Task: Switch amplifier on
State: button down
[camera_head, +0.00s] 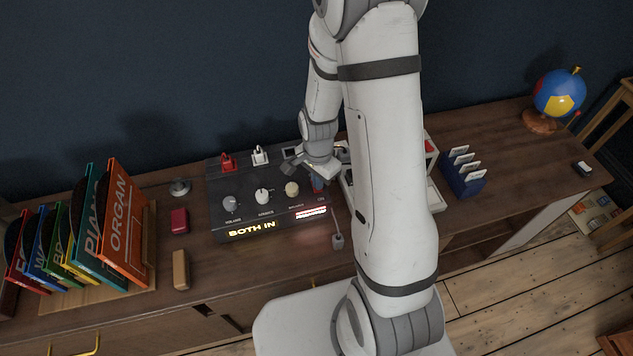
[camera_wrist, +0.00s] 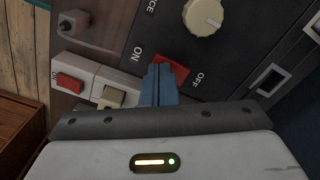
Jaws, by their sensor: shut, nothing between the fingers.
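The amplifier (camera_head: 237,208) is a dark box on the wooden desk, with knobs, a red plug and a white plug on its top. Its display (camera_head: 251,229) is lit and reads "BOTH IN". A red rocker switch (camera_wrist: 176,69) sits between the ON and OFF labels in the wrist view. My gripper (camera_wrist: 160,68) is shut and empty, its blue fingers at the switch, over its ON side. They hide part of the switch; I cannot tell if they touch it. In the head view my gripper (camera_head: 318,185) is over the amplifier's right side.
A cream knob (camera_wrist: 203,16) stands close by the switch. A white strip with a red switch (camera_wrist: 69,83) lies beside the amplifier. Record sleeves (camera_head: 123,224) stand at left, a blue card holder (camera_head: 463,178) and globe (camera_head: 558,94) at right. My arm hides part of the desk.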

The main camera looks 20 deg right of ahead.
notch_tip(320, 180, up, 7)
jog(key=p, duration=0.4)
jog(key=shift+f, duration=0.15)
dwell(0.5)
jog(key=s+r+n+t, duration=0.1)
jog(key=s+r+n, duration=0.5)
jog(key=r, duration=0.6)
jog(key=s+r+n+t, duration=0.2)
jog(key=s+r+n, duration=0.4)
jog(key=r, duration=0.6)
jog(key=shift+s+r, duration=0.25)
jog(key=shift+s, duration=1)
